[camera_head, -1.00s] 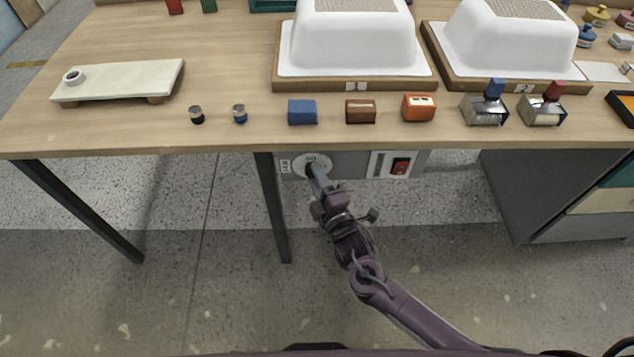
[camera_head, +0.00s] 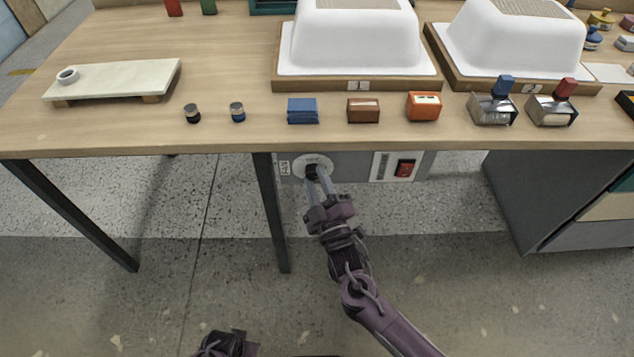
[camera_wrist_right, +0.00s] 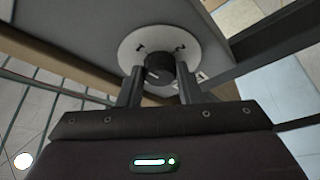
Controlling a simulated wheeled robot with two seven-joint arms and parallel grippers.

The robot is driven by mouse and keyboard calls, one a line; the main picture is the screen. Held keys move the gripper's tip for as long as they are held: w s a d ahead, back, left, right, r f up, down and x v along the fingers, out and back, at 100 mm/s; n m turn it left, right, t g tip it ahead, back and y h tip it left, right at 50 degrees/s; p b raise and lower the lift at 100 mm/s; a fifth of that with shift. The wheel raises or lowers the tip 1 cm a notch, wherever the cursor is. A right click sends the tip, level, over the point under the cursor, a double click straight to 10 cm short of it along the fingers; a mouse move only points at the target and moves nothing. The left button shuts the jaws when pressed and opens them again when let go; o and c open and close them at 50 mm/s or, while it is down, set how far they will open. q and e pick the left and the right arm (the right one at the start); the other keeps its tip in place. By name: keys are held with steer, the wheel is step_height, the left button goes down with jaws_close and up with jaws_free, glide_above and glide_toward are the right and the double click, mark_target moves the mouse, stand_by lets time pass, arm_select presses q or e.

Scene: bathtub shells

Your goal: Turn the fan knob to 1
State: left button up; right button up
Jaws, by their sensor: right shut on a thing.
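The fan knob (camera_head: 312,172) is a small black knob on a round white dial plate (camera_head: 326,160), on the front of the grey control box under the table edge.
A red rocker switch (camera_head: 404,169) sits right of the dial on the same box. A dark table leg (camera_head: 270,215) stands just left of it. A grey drawer cabinet (camera_head: 535,200) is at the right. Two white tub shells (camera_head: 355,40) and several small blocks sit on the tabletop.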

steer(key=o, duration=1)
arm_select(q)
steer(key=shift+a+f, duration=0.1)
steer(key=shift+f, duration=0.1)
arm_select(e)
steer(key=v, duration=0.8)
steer(key=shift+w, duration=0.1)
